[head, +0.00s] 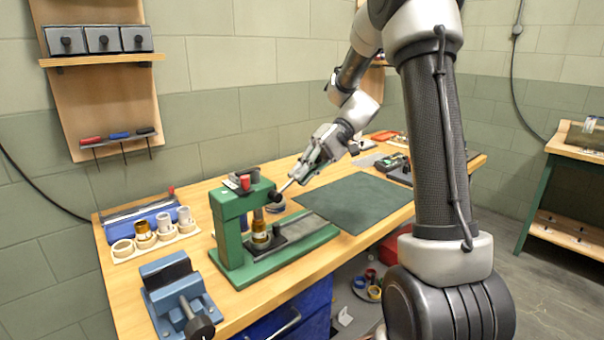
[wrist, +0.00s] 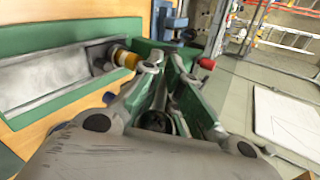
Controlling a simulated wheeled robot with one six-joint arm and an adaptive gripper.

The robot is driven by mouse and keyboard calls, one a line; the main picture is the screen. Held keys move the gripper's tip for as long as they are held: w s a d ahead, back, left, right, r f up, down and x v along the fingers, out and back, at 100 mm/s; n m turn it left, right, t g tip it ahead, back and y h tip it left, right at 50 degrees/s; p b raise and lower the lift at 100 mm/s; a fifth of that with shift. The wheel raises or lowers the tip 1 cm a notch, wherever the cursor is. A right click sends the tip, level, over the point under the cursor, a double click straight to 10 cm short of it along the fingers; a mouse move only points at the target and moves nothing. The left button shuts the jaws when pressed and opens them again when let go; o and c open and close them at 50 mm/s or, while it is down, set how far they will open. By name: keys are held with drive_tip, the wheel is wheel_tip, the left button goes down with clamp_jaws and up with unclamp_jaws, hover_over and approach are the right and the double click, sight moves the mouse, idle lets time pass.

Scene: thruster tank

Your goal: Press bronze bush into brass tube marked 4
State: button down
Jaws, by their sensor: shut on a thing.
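A green arbor press (head: 228,235) stands on the bench. A brass tube (head: 260,239) stands on its base under the ram (head: 258,214); a gold-coloured part also shows beside the press plate in the wrist view (wrist: 126,59). I cannot read a number on the tube or make out the bush separately. The press lever (head: 289,185) slopes up to the right from a black hub (head: 275,196). My gripper (head: 306,172) is shut on the lever's upper end. In the wrist view my fingers (wrist: 168,65) are close together and mostly hide what they hold.
A pale holder (head: 158,243) with several rings and tubes sits left of the press, near a blue box (head: 140,220). A blue vise (head: 178,290) stands at the front left. A dark green mat (head: 355,200) lies clear to the right of the press.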

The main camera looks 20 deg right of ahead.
sight(312, 164)
drive_tip(key=shift+d+f, duration=0.25)
drive_tip(key=shift+f, duration=0.25)
drive_tip(key=c, duration=1.6)
unclamp_jaws()
drive_tip(key=shift+w, duration=0.1)
drive_tip(key=shift+o, duration=0.2)
drive_tip(key=shift+v, duration=1.9)
drive_tip(key=f+v, duration=0.1)
drive_tip(key=v, duration=0.9)
drive_tip(key=shift+d, duration=0.45)
drive_tip(key=shift+f, duration=0.1)
drive_tip(key=shift+c, duration=0.4)
